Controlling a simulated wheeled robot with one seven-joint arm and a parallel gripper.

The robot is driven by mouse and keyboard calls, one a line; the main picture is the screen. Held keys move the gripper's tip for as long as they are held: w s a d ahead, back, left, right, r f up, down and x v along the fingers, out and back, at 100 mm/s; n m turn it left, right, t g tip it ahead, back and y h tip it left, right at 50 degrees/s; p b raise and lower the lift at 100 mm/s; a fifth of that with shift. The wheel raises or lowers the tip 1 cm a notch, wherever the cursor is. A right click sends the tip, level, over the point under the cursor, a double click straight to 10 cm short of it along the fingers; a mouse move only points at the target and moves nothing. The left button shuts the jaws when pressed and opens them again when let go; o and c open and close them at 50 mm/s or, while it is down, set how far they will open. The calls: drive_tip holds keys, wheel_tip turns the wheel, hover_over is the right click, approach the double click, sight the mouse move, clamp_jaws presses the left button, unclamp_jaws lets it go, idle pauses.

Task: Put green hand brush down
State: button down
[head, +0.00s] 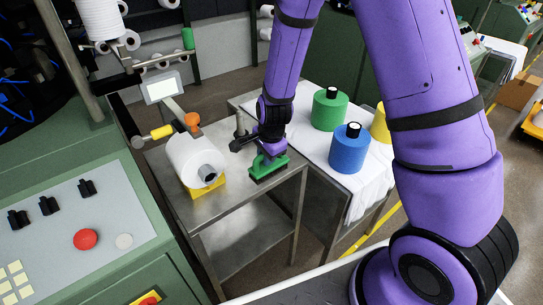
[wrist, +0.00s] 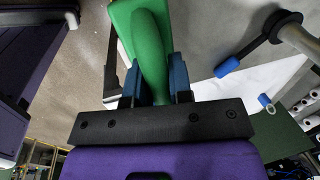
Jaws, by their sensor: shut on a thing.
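The green hand brush (head: 268,166) is at the right part of the steel table (head: 231,192) in the head view, under my gripper (head: 267,153). In the wrist view the green brush (wrist: 150,45) runs up between the two blue fingers of my gripper (wrist: 159,80), which are shut on its handle. The brush's dark bristles point down at the table top. I cannot tell whether they touch it.
A white roll (head: 192,160) lies on a yellow block (head: 206,187) left of the brush. The table's front is clear.

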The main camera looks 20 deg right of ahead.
drive_tip(key=shift+w+d+f, duration=0.75)
drive_tip(key=shift+w+f, duration=0.15)
drive_tip(key=shift+f, duration=0.1)
drive_tip(key=shift+w+d+f, duration=0.7)
drive_tip(key=shift+w+f, duration=0.2)
drive_tip(key=shift+f, duration=0.05)
drive_tip(key=shift+f, duration=0.15)
drive_tip(key=c, duration=1)
unclamp_jaws()
drive_tip(key=r, duration=0.4)
drive_tip(key=s+r, duration=0.1)
drive_tip(key=r, duration=0.3)
drive_tip(key=s+r, duration=0.1)
drive_tip(key=r, duration=0.3)
drive_tip(key=shift+s+d+r, duration=0.15)
drive_tip(key=shift+d, duration=0.2)
